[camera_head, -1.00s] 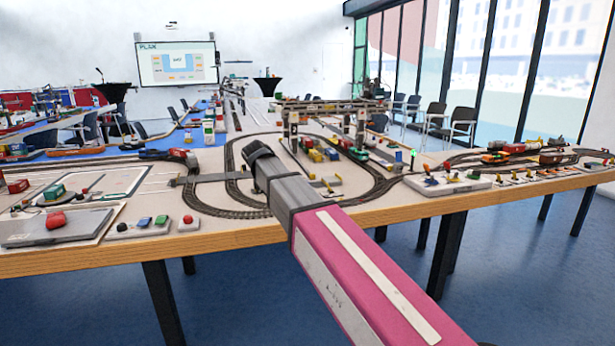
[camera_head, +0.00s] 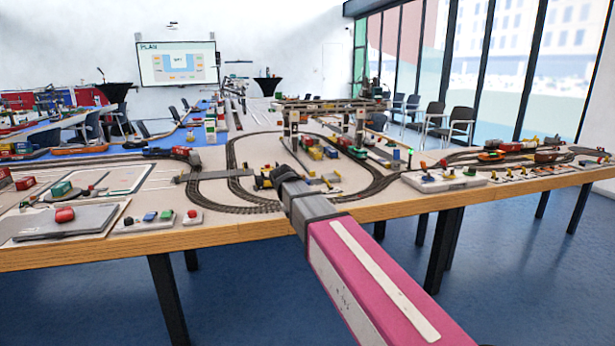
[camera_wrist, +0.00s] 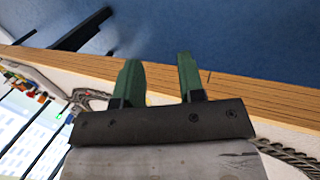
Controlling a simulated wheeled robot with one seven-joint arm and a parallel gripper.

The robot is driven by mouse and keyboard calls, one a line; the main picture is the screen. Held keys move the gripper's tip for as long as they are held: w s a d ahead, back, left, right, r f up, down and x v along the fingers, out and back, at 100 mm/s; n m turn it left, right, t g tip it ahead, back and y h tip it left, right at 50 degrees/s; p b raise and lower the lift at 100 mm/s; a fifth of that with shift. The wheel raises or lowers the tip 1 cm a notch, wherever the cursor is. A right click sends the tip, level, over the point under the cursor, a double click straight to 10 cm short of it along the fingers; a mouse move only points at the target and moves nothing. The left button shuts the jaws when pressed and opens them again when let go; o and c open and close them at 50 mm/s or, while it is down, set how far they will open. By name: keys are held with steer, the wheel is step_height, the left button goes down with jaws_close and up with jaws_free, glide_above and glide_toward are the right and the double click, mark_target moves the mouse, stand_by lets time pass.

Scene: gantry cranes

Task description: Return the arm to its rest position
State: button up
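My arm, with a pink and grey link, reaches from the bottom right of the head view over the front edge of the table (camera_head: 240,239). My gripper (camera_head: 264,180) is at its far end, over the oval track, and its fingers are too small to make out there. In the wrist view my gripper (camera_wrist: 160,75) shows two green fingers standing apart with nothing between them. The wooden table edge (camera_wrist: 250,90) and the blue floor (camera_wrist: 220,35) lie beyond the fingers.
An oval model track (camera_head: 245,205) lies around my gripper. A model gantry crane (camera_head: 320,105) stands on the table behind it. A grey panel with a red button (camera_head: 65,215) is at the left. Open floor (camera_head: 330,280) lies in front of the table.

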steer(key=s+d+f+m+y, duration=0.1)
steer(key=s+d+f+y, duration=0.1)
steer(key=s+d+f, duration=0.5)
steer(key=s+d+f+m+g+y, duration=0.1)
steer(key=s+d+f+m+y, duration=0.1)
steer(key=s+d+f, duration=0.6)
steer(key=d+f, duration=0.5)
steer(key=f, duration=0.3)
steer(key=shift+s+d+f, duration=0.2)
steer(key=shift+d+f, duration=0.1)
